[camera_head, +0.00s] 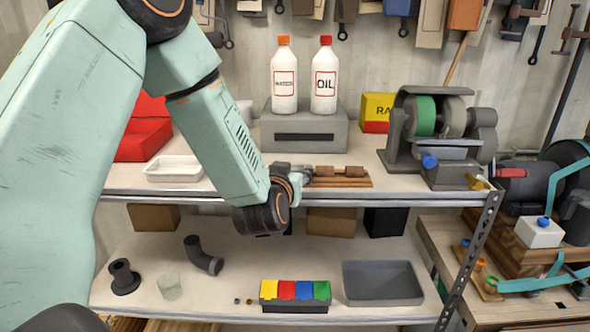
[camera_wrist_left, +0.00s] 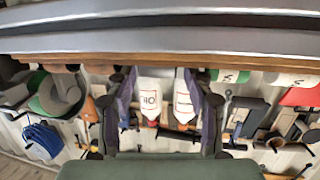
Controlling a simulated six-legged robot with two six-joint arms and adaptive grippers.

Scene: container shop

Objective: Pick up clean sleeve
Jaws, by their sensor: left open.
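Two brown cylindrical pieces, which may be sleeves, lie on a wooden rack (camera_head: 342,183) on the upper shelf; the right one (camera_head: 355,172) is clear in the head view. I cannot tell which piece is the clean sleeve. My left gripper (camera_head: 300,174) is just left of the rack, at the shelf's front, and partly hidden behind my wrist. In the left wrist view its two fingers (camera_wrist_left: 160,105) are spread apart with nothing held between them. My right gripper is not in view.
A white bottle with an orange cap (camera_head: 284,80) and an oil bottle (camera_head: 324,80) stand on a grey block (camera_head: 300,128) behind. A bench grinder (camera_head: 440,130) is right of the rack. A white tray (camera_head: 173,169) is left. The lower shelf holds a grey bin (camera_head: 382,290).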

